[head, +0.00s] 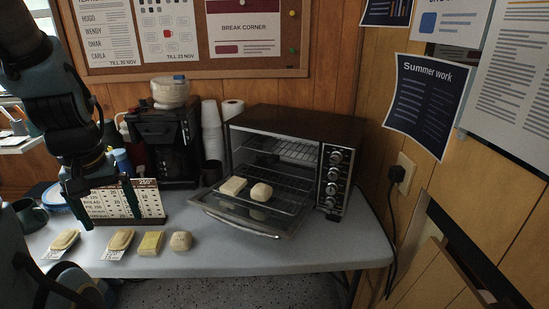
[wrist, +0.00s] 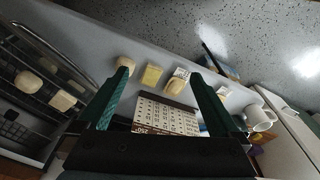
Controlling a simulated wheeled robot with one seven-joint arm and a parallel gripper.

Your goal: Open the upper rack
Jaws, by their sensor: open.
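The toaster oven (head: 345,122) stands at the right of the table with its glass door (head: 236,222) folded down. The upper rack (head: 290,150) is a wire shelf inside the oven, apparently pushed in and bare. A lower rack (head: 285,192) sticks out over the door and carries two pale bread-like pieces (head: 232,186) (head: 261,191). In the wrist view the oven's open front is at the left, with the two pieces (wrist: 28,82) (wrist: 62,101).
Several food pieces (head: 150,243) lie along the table's front edge. A coffee maker (head: 165,145) and stacked cups (head: 210,130) stand left of the oven. A wall with a socket (head: 403,170) is close on the right.

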